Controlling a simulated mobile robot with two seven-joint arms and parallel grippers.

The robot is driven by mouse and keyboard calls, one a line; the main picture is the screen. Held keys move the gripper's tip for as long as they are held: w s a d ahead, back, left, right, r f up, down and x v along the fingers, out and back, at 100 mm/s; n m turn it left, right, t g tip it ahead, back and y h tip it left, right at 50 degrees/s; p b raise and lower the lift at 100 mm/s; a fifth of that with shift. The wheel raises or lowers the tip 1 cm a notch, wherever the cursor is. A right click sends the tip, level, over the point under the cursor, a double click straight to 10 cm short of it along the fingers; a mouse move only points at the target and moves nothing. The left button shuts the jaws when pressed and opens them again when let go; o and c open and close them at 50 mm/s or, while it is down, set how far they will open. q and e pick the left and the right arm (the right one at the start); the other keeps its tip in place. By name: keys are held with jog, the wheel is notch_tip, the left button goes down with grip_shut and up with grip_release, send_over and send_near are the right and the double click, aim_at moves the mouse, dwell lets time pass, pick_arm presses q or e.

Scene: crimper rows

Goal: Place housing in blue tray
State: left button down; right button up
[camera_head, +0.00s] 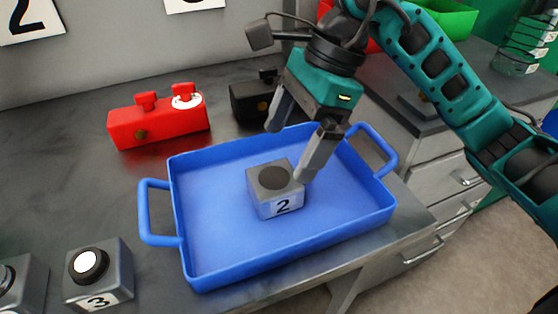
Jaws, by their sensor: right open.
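A grey block labelled 2 (275,189), with a dark round top, rests upright in the middle of the blue tray (215,261). I take this block to be the housing. My right gripper (291,152) reaches over the tray from the upper right. Its fingers are apart, one behind the block and one close to its right side. I cannot tell whether that finger touches the block. My left gripper does not show.
A red block (158,124) and a black block (250,100) stand behind the tray. A grey block labelled 3 (99,274) stands left of the tray, with another partly cut off at the left edge. Grey drawers (437,180) are at the right.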

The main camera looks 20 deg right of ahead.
jog(key=shift+v, duration=2.4)
jog(key=shift+a, duration=0.1)
